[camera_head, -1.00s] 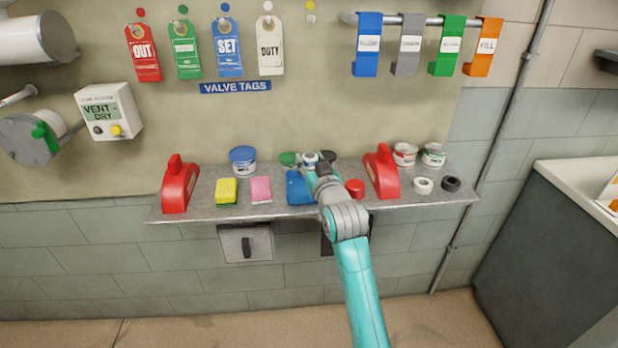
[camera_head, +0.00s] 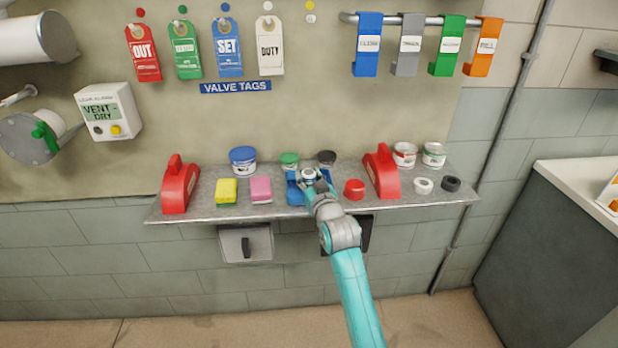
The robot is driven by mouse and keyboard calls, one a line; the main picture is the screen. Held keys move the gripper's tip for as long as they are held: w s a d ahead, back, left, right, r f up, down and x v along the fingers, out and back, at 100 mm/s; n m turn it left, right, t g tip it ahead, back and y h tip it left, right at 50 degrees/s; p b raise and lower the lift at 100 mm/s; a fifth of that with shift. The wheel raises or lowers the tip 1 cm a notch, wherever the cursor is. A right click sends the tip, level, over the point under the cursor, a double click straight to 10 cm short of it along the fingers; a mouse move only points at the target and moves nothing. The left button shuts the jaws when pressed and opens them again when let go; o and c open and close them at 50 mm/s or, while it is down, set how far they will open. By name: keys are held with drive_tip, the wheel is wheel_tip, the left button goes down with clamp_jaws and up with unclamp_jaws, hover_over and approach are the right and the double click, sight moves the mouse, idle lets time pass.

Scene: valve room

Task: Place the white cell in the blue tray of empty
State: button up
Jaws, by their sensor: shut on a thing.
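The blue tray (camera_head: 292,196) sits on the grey metal shelf, between the pink block and the red round item. My gripper (camera_head: 309,178) is over the blue tray and covers much of it. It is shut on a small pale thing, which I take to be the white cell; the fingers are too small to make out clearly. I cannot tell whether the held thing touches the tray. The inside of the tray is mostly hidden by my gripper and arm.
On the shelf (camera_head: 220,212) stand red upright holders (camera_head: 178,188) (camera_head: 382,174), a yellow-green sponge (camera_head: 226,191), a pink block (camera_head: 260,190), a red round item (camera_head: 354,189), a blue-lidded tub (camera_head: 243,160), a green-lidded tub (camera_head: 289,160) and a dark-topped cup (camera_head: 326,159).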

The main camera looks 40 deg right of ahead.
drive_tip(key=o, duration=1.1)
drive_tip(key=shift+f, duration=0.15)
drive_tip(key=shift+o, duration=0.2)
drive_tip(key=shift+s, duration=0.15)
drive_tip(key=v, duration=1.1)
drive_tip(key=shift+s+a, duration=0.15)
drive_tip(key=shift+s, duration=0.25)
